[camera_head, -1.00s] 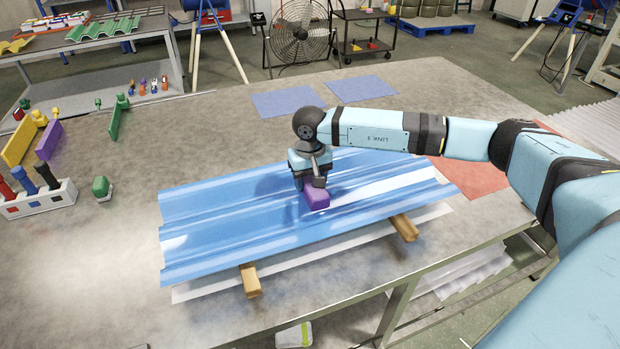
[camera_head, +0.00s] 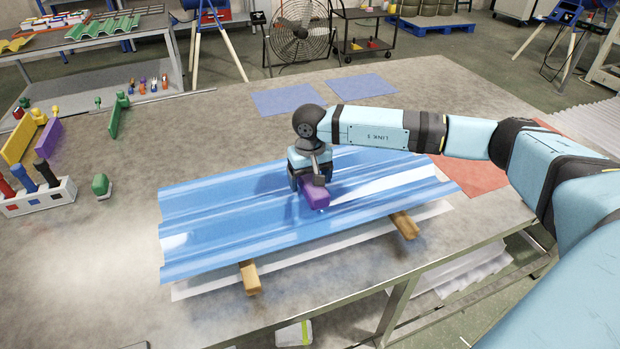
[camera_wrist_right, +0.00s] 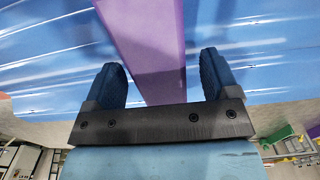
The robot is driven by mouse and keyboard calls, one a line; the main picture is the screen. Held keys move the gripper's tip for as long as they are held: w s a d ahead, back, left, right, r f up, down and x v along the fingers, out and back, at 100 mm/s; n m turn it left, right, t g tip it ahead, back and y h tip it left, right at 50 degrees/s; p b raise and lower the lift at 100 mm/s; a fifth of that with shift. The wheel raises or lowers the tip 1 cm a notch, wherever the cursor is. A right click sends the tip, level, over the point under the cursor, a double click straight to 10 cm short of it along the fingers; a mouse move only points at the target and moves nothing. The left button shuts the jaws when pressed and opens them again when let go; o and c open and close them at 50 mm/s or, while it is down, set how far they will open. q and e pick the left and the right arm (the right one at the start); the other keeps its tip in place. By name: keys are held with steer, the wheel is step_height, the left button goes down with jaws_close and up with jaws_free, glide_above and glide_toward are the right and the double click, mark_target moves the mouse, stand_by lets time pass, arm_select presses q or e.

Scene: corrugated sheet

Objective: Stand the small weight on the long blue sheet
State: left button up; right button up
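The long blue corrugated sheet (camera_head: 220,225) lies across two wooden bars on the table. A purple block, seemingly the small weight (camera_head: 317,198), is on the sheet near its middle; its exact contact underneath is hidden. My right gripper (camera_head: 310,182) is right above and around the far end of the block. In the right wrist view, the purple block (camera_wrist_right: 150,45) lies between the two blue fingers (camera_wrist_right: 160,80), with a gap on each side, so the gripper is open. My left gripper is not in view.
A wooden bar (camera_head: 250,278) and another (camera_head: 405,225) stick out under the sheet. A white rack with coloured handles (camera_head: 38,200), a green piece (camera_head: 101,185) and yellow and purple parts stand at left. Flat blue squares (camera_head: 290,99) lie behind, a red mat (camera_head: 470,175) at right.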

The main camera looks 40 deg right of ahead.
steer(key=shift+f, duration=0.15)
steer(key=shift+r, duration=0.4)
step_height(320, 180, up, 13)
steer(key=shift+r, duration=0.15)
